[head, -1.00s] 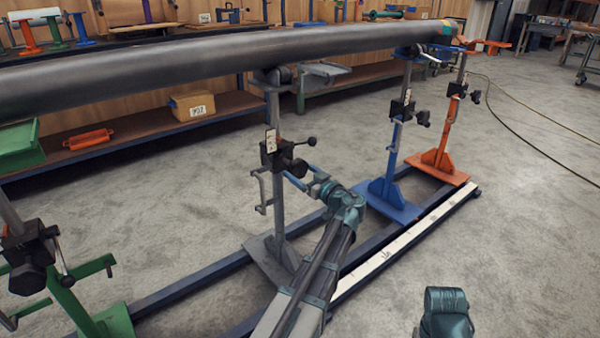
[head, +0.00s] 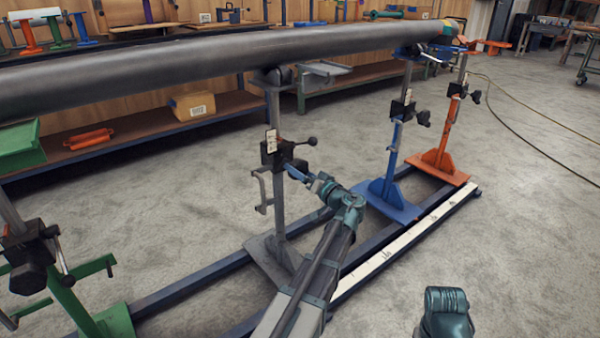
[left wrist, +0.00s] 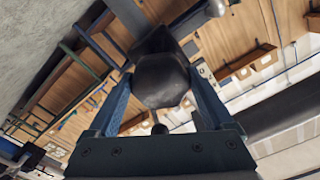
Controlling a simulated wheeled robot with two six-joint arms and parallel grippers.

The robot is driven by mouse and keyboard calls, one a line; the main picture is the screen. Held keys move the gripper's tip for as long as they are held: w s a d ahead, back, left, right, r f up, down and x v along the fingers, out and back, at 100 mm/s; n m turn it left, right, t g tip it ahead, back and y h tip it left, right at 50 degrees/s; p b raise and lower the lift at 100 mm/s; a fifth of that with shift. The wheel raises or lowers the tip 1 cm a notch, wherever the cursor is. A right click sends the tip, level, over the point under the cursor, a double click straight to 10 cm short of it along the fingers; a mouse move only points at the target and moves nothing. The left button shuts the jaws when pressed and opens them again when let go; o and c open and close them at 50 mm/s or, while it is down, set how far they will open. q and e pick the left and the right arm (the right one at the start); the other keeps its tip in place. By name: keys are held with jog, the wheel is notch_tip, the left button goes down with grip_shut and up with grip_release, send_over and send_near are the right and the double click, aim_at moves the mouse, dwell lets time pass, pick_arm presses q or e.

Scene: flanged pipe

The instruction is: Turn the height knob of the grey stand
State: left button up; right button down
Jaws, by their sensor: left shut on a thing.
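The grey stand (head: 279,212) is upright near the middle of the head view, with its head under the long dark pipe (head: 200,68). A black clamp block with a ball-ended lever sits on its post. My left gripper (head: 290,168) reaches the block from the lower right. In the left wrist view the black height knob (left wrist: 162,80) sits between the two blue fingers (left wrist: 160,92), which are shut on it. In the head view the knob is mostly hidden by the gripper. Only a teal part of my right arm shows at the bottom; its gripper is out of view.
A blue stand (head: 392,165) and an orange stand (head: 447,140) are to the right, a green stand (head: 75,300) to the left. Dark base rails (head: 190,288) run below. A white scale strip (head: 405,243) lies along the front rail. Open floor is at the right.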

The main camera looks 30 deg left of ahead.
pick_arm(q)
jog(key=shift+m, duration=0.9)
jog(key=o, duration=1.1)
jog(key=v, duration=1.4)
jog(key=shift+a, duration=0.1)
jog(key=shift+f, duration=0.1)
